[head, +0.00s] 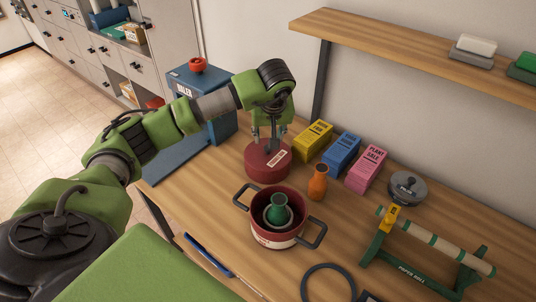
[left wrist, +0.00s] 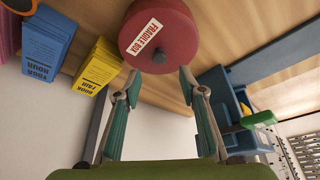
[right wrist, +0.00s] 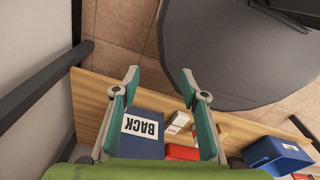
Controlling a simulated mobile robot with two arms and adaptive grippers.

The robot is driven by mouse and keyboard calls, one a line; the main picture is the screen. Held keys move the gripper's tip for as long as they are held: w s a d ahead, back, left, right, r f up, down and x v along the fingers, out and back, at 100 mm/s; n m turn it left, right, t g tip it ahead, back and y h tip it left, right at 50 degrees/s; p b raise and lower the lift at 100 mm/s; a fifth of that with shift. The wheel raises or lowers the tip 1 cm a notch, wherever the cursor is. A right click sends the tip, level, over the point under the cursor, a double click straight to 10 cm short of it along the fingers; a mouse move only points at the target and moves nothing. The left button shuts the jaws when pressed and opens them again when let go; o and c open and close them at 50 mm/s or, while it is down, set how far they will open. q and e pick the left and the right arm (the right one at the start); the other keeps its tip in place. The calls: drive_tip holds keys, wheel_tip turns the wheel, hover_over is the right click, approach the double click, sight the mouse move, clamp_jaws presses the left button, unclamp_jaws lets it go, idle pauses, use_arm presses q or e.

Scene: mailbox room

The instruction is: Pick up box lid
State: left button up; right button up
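The round red box with its lid (head: 262,170) stands on the wooden table. It bears a white label that reads "FRAGILE BOX" in the left wrist view (left wrist: 178,30). A dark grey knob (left wrist: 159,56) sticks out from the middle of the lid. My left gripper (head: 269,138) points down just above the lid. In the left wrist view its fingers (left wrist: 160,84) are spread and empty, with the knob just beyond and between the tips. My right gripper (right wrist: 160,76) is open and empty, away from the box. It does not show in the head view.
A blue "BOILER"-like unit (head: 185,85) stands behind left.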

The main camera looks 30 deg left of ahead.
sight(268, 157)
use_arm(q)
drive_tip(key=shift+w+a+f, duration=0.15)
drive_tip(key=shift+w+f, duration=0.05)
drive_tip(key=shift+f, duration=0.4)
drive_tip(key=shift+w+f, duration=0.2)
drive_tip(key=shift+f, duration=0.15)
drive_tip(key=shift+w+a+f+p, duration=0.1)
drive_tip(key=shift+w+f+p, duration=0.05)
drive_tip(key=shift+f+p, duration=0.15)
drive_tip(key=p+x, duration=0.2)
drive_tip(key=x, duration=0.2)
drive_tip(key=shift+a, duration=0.1)
drive_tip(key=shift+f, duration=0.4)
clamp_jaws()
use_arm(e)
drive_tip(key=r, duration=0.1)
drive_tip(key=w+r, duration=0.1)
drive_tip(key=r, duration=0.1)
drive_tip(key=shift+a+r, duration=0.1)
drive_tip(key=shift+a, duration=0.05)
